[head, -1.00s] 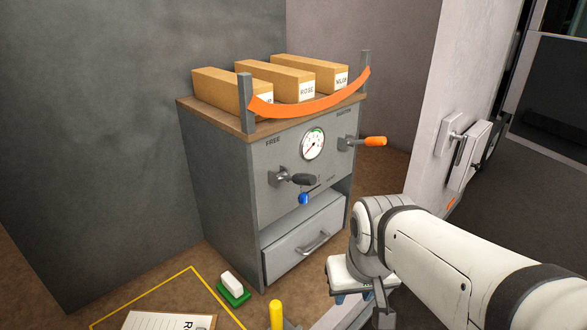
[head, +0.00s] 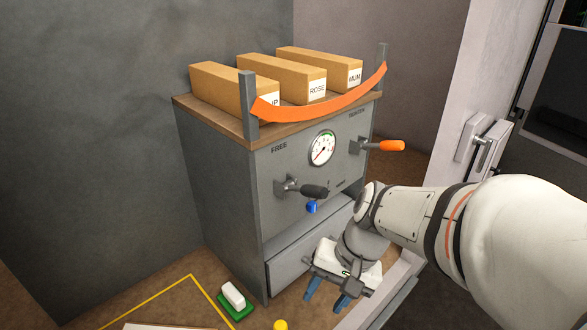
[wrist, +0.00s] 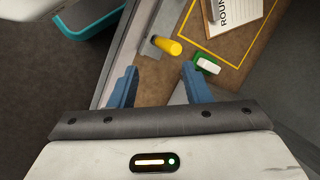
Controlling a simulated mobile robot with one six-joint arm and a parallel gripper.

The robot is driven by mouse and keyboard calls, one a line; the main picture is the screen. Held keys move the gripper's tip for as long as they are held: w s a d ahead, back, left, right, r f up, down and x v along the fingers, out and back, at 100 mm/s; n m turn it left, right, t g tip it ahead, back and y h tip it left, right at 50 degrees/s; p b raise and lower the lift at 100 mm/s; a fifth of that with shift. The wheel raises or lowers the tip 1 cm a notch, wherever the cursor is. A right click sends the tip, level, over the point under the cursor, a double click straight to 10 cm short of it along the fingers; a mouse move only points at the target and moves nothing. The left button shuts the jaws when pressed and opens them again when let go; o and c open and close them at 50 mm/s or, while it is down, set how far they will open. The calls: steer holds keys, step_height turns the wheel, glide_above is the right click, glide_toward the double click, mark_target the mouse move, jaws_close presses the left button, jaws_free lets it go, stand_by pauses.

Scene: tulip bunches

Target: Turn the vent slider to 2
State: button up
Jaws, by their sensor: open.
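A small blue knob (head: 312,207) sits low on the front of the grey cabinet (head: 218,200), just under a black-handled lever (head: 314,191). It looks like the vent slider; its scale numbers are too small to read. My gripper (head: 326,295) is open and empty, pointing down in front of the cabinet's drawer, below the blue knob and apart from it. In the wrist view the open blue fingers (wrist: 160,85) have floor and bench items beyond them, and the knob is out of view.
An orange-handled lever (head: 384,146) juts from the cabinet's right side, with a round gauge (head: 322,148) between the levers. Boxes (head: 283,78) stand on top behind an orange strap (head: 320,106). A yellow cylinder (wrist: 168,46) and a green-based white block (wrist: 208,65) lie near my gripper.

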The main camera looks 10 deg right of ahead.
steer(key=w+a+f+m+y, duration=0.2)
steer(key=w+a+m+y, duration=0.1)
steer(key=m+y, duration=0.2)
steer(key=m+t+y+b, duration=0.1)
steer(key=m+t+y, duration=0.1)
steer(key=m+t, duration=1.55)
glide_toward(315, 208)
step_height(315, 208, up, 2)
steer(key=w+m+g, duration=0.1)
steer(key=m+g, duration=0.1)
steer(key=g, duration=0.1)
steer(key=p+x, duration=0.1)
steer(key=x, duration=0.6)
steer(key=shift+w, duration=0.2)
jaws_close()
